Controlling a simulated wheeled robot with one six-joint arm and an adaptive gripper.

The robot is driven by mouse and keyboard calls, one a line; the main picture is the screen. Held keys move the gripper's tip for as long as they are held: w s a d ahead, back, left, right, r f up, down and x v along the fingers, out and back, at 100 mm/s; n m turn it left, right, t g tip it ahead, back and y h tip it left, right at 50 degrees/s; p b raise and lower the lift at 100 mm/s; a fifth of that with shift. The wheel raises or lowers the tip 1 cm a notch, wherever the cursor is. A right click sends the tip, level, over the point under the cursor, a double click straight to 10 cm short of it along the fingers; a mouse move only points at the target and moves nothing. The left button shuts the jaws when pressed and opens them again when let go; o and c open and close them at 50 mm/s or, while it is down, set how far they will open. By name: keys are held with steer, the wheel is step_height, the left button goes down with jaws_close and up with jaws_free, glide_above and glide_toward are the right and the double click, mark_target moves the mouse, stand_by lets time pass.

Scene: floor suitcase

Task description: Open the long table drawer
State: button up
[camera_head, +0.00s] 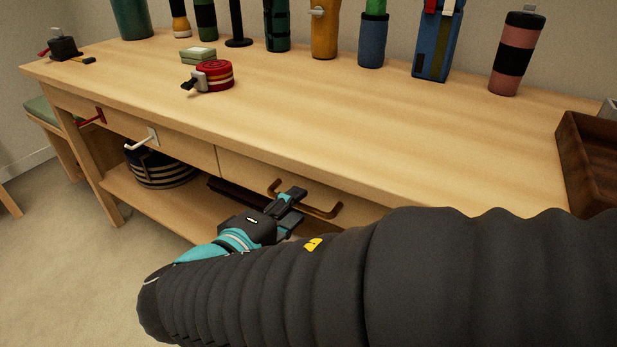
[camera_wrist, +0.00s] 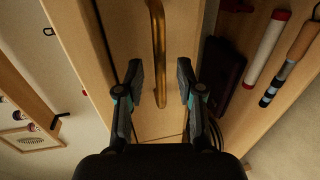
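The long drawer (camera_head: 240,165) is in the front of the wooden table, right of a shorter drawer (camera_head: 190,145). It looks closed. Its brass bar handle (camera_head: 325,211) is partly covered by my gripper (camera_head: 291,208) in the head view. In the wrist view my gripper (camera_wrist: 160,78) is open, with one dark finger on each side of the handle (camera_wrist: 157,45). I see gaps between the bar and both fingers. I cannot tell whether the fingertips reach deep enough to be around the bar.
The tabletop (camera_head: 330,115) holds several bottles at the back, a red round container (camera_head: 214,74) and a brown wooden tray (camera_head: 590,150) at the right. A lower shelf (camera_head: 165,207) carries a striped basket (camera_head: 160,172).

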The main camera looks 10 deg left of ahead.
steer(key=shift+x, duration=1)
jaws_close()
